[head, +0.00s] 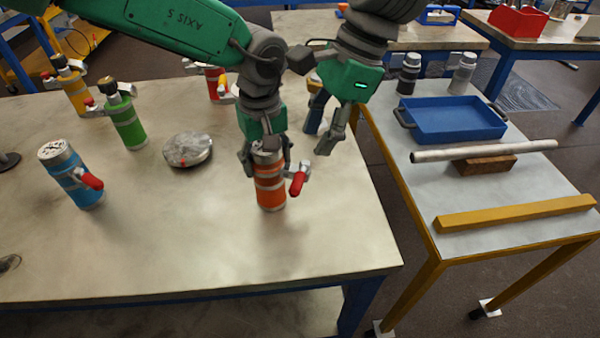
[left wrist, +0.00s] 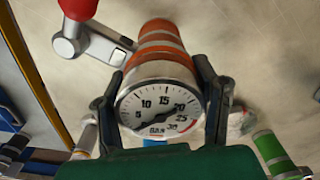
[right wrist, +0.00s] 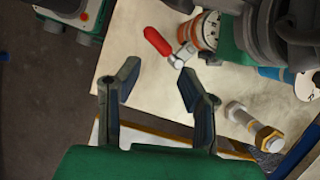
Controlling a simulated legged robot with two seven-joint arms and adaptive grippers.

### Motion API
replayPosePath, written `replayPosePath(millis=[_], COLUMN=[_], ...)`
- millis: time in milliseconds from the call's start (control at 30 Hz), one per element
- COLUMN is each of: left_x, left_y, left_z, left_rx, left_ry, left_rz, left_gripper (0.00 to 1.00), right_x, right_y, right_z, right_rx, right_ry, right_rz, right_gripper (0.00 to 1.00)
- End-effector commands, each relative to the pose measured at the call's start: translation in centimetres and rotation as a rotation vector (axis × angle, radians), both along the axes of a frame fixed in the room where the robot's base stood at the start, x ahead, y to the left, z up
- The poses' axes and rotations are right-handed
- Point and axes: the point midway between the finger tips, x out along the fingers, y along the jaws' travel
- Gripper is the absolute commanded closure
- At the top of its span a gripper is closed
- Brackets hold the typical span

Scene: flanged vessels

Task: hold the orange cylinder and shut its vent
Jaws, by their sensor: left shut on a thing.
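The orange cylinder (head: 270,189) stands upright near the front of the large table, and its round gauge face (left wrist: 158,108) shows in the left wrist view. My left gripper (head: 266,158) is shut around its top, one finger on each side. The vent is a metal side valve with a red handle (head: 297,184), on the cylinder's right in the head view. The handle points downward there; I cannot tell whether the vent is open. My right gripper (head: 336,138) is open and empty, above and right of the vent. The red handle (right wrist: 157,41) lies beyond its fingers in the right wrist view.
Blue (head: 77,180), green (head: 128,127) and yellow (head: 74,92) vessels stand to the left, with a grey disc (head: 187,150) between. A side cart at right holds a blue tray (head: 452,120), a metal pipe (head: 484,151) and a yellow bar (head: 515,213). The table's front is clear.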

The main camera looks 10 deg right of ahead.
Motion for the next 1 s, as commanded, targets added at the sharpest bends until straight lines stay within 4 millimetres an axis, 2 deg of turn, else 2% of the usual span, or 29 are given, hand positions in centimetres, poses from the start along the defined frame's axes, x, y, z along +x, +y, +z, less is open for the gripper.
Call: replayPosePath(millis=[167,200,267,433,567,1000], left_x=[-0.1,-0.1,-0.1,-0.1,-0.1,-0.1], left_y=[0.2,0.2,0.2,0.2,0.2,0.2], left_z=[-0.2,-0.2,-0.2,-0.2,-0.2,-0.2], left_rx=[0.006,0.006,0.006,0.006,0.006,0.006], left_ry=[0.004,0.004,0.004,0.004,0.004,0.004], left_rz=[-0.001,-0.001,-0.001,-0.001,-0.001,-0.001], left_gripper=[0.97,0.97,0.97,0.97,0.97,0.97], right_x=[0.0,0.0,0.0,-0.1,-0.3,-1.3], right_y=[0.0,0.0,0.0,-0.3,-0.6,-1.0], right_z=[0.0,0.0,0.0,-0.1,-0.1,0.2], right_rx=[0.0,0.0,0.001,0.008,0.014,-0.015], right_ry=[0.0,0.0,-0.005,-0.076,-0.199,-0.712], right_rz=[0.0,0.001,0.01,0.156,0.406,1.444], right_gripper=[0.66,0.8,1.0,1.0,1.0,1.0])
